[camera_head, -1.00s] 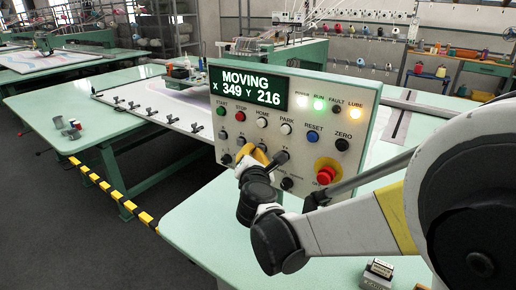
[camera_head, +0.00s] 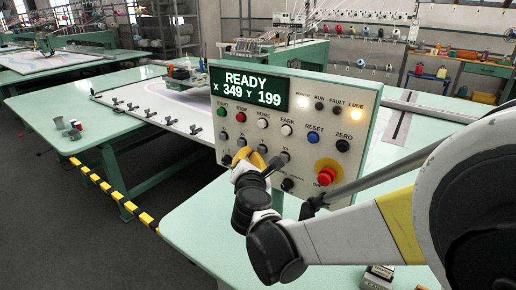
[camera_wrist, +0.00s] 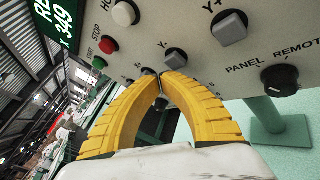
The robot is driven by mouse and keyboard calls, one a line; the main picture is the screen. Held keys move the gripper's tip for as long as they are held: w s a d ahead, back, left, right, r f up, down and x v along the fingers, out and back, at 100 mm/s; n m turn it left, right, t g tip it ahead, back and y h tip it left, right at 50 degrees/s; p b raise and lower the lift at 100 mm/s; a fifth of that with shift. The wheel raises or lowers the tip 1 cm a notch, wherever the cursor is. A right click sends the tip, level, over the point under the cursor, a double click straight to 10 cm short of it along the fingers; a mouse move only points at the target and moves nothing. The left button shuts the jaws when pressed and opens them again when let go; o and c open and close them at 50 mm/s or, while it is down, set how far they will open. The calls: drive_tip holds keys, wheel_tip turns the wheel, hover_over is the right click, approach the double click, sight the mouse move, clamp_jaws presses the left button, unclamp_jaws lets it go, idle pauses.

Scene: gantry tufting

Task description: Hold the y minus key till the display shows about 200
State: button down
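The control panel (camera_head: 205,140) shows READY, X 349 and Y 199 on its display (camera_head: 250,91). The display's edge also shows in the wrist view (camera_wrist: 58,20). The Y minus key (camera_wrist: 175,58) is a dark square-topped key, with its label just above it in the wrist view. The Y plus key (camera_wrist: 229,29) is up and right of it. My gripper (camera_wrist: 157,76) has its yellow fingertips together, with nothing seen between them. They are just below and left of the Y minus key, which looks uncovered. In the head view my gripper (camera_head: 246,155) is in front of the panel's lower left keys.
The run lamp (camera_head: 319,106) is dark, while the power lamp (camera_head: 302,103) and the lube lamp (camera_head: 357,115) glow. A red stop button (camera_head: 326,174) stands out on the panel's lower right. A mode knob (camera_wrist: 280,80) is right of the keys in the wrist view.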

drive_tip(key=s+a, duration=0.1)
drive_tip(key=s, duration=0.1)
drive_tip(key=s+a, duration=0.2)
idle(0.6)
idle(1.5)
